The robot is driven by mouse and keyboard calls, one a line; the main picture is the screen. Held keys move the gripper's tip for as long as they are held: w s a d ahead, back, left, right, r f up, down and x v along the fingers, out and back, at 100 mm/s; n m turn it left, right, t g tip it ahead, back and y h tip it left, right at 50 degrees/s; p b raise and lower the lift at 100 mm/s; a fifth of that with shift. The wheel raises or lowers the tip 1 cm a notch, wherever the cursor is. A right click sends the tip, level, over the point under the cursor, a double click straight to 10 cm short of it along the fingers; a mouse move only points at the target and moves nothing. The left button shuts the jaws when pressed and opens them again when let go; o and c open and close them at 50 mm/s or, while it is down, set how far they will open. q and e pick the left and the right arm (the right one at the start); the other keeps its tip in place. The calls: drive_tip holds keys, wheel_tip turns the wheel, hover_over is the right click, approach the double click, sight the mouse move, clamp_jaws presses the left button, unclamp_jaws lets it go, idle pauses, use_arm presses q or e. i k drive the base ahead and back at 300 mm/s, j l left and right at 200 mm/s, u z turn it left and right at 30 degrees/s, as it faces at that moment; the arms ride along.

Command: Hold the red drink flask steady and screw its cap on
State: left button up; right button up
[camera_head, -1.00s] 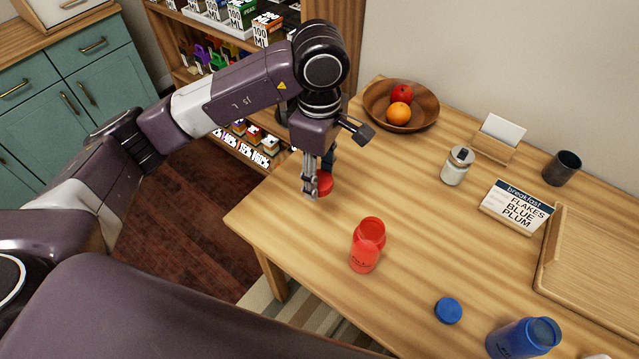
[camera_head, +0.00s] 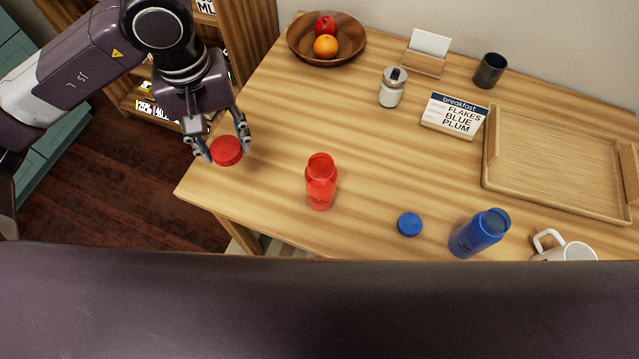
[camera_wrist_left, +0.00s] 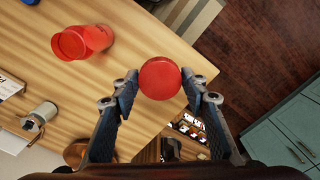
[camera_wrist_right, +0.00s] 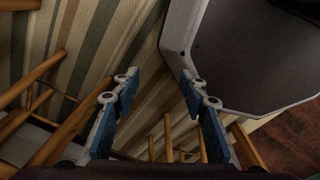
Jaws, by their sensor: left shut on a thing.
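The red drink flask (camera_head: 321,182) stands upright and uncapped on the table, near its front edge. It also shows at the upper left of the left wrist view (camera_wrist_left: 84,42). My left gripper (camera_head: 223,148) is shut on the round red cap (camera_head: 227,151), which sits between its fingertips to the left of the flask, apart from it. The left wrist view shows the cap (camera_wrist_left: 160,78) with a finger at each side. My right gripper (camera_wrist_right: 158,82) is open and empty in the right wrist view, with striped cloth and wooden legs behind it. It is not in the head view.
A blue cap (camera_head: 409,224) and an open blue flask (camera_head: 479,234) stand right of the red flask, with a white mug (camera_head: 566,250) beyond. A fruit bowl (camera_head: 299,45), jar (camera_head: 392,87), breakfast sign (camera_head: 453,114), dark cup (camera_head: 490,70) and tray (camera_head: 508,190) are farther back.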

sight(321, 183)
drive_tip(key=z, duration=1.25)
drive_tip(key=k+j, duration=0.65)
drive_tip(key=j, duration=0.25)
drive_tip(key=k+j, duration=0.35)
drive_tip(key=j, duration=0.1)
